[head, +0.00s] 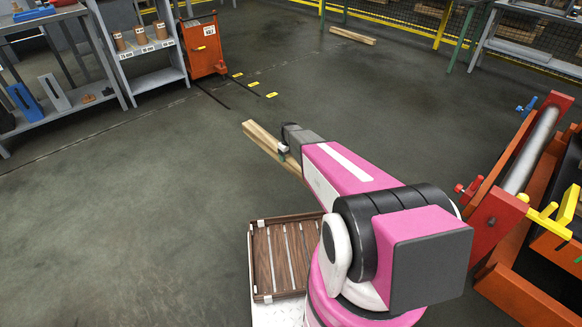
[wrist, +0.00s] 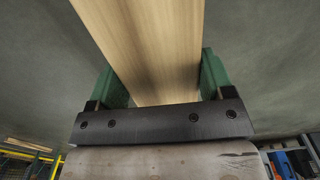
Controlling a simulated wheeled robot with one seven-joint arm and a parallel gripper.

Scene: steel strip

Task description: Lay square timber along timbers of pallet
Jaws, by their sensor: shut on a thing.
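My gripper (head: 284,152) is held out over open floor in the head view. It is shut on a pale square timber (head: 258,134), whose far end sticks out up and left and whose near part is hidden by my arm. In the wrist view the green fingers of my gripper (wrist: 162,82) press both sides of the timber (wrist: 150,35), which runs out past the top edge. A similar length of timber (head: 352,35) lies on the floor far off at the top. I cannot make out a pallet for certain.
A slatted brown tray (head: 256,285) sits below my arm. Grey shelves (head: 155,62) and an orange cabinet (head: 203,48) stand back left. An orange frame with a steel roller (head: 530,150) stands at right. Yellow fencing (head: 390,22) runs behind. The middle floor is clear.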

